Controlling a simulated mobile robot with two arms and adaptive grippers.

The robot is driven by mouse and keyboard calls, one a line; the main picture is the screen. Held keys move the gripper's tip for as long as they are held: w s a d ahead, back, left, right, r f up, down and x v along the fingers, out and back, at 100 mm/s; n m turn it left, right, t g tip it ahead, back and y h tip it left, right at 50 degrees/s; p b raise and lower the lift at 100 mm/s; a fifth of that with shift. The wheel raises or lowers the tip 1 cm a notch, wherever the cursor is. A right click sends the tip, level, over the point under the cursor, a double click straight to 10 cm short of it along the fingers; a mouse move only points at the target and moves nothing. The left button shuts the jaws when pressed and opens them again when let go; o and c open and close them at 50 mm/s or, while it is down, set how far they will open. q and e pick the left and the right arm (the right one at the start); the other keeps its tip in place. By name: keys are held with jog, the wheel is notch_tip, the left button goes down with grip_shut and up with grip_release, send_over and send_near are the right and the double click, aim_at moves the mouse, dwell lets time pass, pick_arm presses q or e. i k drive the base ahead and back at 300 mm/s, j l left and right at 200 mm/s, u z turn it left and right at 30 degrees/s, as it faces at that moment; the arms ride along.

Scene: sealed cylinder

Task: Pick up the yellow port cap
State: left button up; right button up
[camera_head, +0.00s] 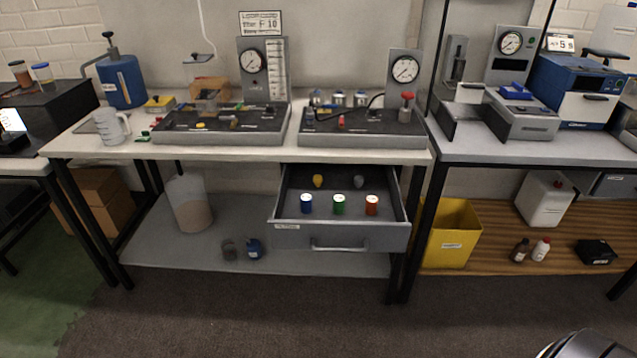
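A small yellow piece (318,180) lies at the back of the open drawer (290,238), under the middle table. A grey piece (359,181) lies to its right. Another small flat yellow piece (201,125) is on the dark left panel (170,137) on the tabletop. Both yellow pieces are too small to tell for certain which is the port cap.
The white tabletop (240,154) carries two gauge stations and a jug (110,126). The drawer juts out over the lower shelf (190,258). A yellow bin (452,232) stands right of it. The dark floor (250,312) in front is clear.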

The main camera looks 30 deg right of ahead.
aim_at(317, 178)
jog(key=i+l+z, duration=0.45)
jog(key=i+z, duration=0.6)
jog(key=j+z, duration=0.2)
jog(key=z, duration=0.25)
jog(key=j+z, duration=0.25)
jog(key=z, duration=0.25)
jog(key=j+z, duration=0.25)
jog(key=z, duration=0.2)
jog(key=j+z, duration=0.2)
jog(key=z, duration=0.25)
jog(key=k+j+z, duration=0.1)
jog(key=z, duration=0.35)
jog(key=j, duration=0.1)
